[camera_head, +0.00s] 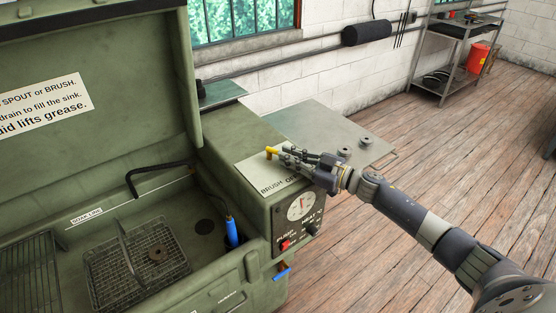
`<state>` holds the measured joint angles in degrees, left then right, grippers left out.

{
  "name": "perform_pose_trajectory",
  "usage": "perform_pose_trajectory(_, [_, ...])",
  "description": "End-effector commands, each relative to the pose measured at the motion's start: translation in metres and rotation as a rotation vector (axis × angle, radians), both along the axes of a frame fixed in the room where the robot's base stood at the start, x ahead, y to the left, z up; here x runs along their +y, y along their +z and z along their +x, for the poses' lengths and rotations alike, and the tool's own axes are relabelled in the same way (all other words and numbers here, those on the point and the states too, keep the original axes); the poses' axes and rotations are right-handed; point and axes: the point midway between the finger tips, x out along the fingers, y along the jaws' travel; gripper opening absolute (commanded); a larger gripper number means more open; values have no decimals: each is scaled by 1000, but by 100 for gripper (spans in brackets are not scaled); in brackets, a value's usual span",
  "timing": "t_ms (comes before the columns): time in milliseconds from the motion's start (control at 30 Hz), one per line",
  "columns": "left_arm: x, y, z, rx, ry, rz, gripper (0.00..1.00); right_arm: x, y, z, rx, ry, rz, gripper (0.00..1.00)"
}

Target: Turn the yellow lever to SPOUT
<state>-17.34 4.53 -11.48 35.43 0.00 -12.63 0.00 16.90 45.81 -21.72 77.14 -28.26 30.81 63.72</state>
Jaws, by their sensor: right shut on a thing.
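The yellow lever (271,153) sits on top of the green washer's control box, on a pale label plate (258,177). The plate reads BRUSH and part of another word; my gripper hides the rest, and I see no SPOUT mark on it. My right gripper (280,153) comes in from the right, low over the plate, with its fingertips at the lever and shut on it. The lever's exact angle is hard to tell, as the fingers cover part of it. My left gripper is not in view.
The open green washer lid (95,60) stands at the left. The sink holds a wire basket (135,262) and a blue-handled brush (232,232). A gauge (300,206) and red switch (285,244) are on the box front. A grey side shelf (310,125) lies behind my gripper.

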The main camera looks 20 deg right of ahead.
Motion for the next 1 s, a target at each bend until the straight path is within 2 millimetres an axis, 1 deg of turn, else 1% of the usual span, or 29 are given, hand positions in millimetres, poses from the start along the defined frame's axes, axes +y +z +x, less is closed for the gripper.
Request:
perform_pose_trajectory(233, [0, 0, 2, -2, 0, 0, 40, 1, -1, 0, 2, 1, -1, 0])
perform_pose_trajectory(267, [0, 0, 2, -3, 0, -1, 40, 1, -1, 0, 3, 0, -2, 17])
perform_pose_trajectory(300, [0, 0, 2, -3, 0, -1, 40, 1, -1, 0, 3, 0, -2, 26])
perform_pose_trajectory(333, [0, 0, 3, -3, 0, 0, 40, 1, -1, 0, 3, 0, -2, 30])
perform_pose_trajectory(433, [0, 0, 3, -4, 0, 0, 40, 1, -1, 0, 3, 0, -2, 33])
perform_pose_trajectory(700, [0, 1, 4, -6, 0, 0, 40, 1, 0, 0, 1, 0, -1, 33])
perform_pose_trajectory(800, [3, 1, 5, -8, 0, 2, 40, 0, 0, -1, 1, 0, -1, 33])
perform_pose_trajectory(867, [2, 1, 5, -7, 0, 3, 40, -2, -1, -3, 2, 0, -1, 33])
perform_pose_trajectory(1000, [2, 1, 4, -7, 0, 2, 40, -10, -1, -15, 3, -1, -3, 33])
